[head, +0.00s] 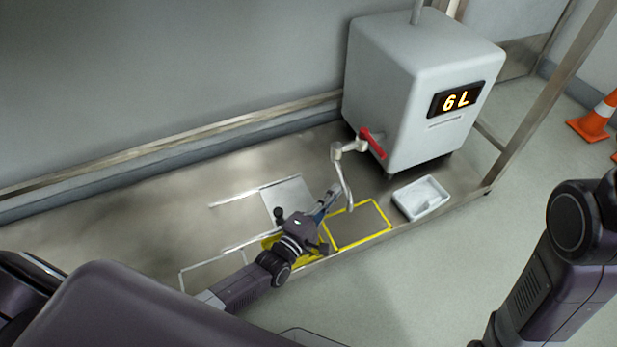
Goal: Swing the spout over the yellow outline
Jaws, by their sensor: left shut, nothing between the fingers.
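The pale metal spout (345,180) comes off the front of the grey tank (410,80), beside a red valve handle (373,143), and bends downward. Its lower end shows against the upper left part of the yellow outline (376,238) on the metal bench; I cannot tell exactly what it is above. My left gripper (333,191) is shut and empty, with its fingertips just left of the hanging spout. I cannot tell whether they touch it. My right arm shows at the right edge, but its gripper is out of view.
A white tray (403,207) lies right of the outline. A yellow object (322,258) is partly hidden under my left gripper. A pale square plate (290,198) lies behind it. The tank display (457,99) reads 6 L. An orange cone (594,122) stands on the floor at right.

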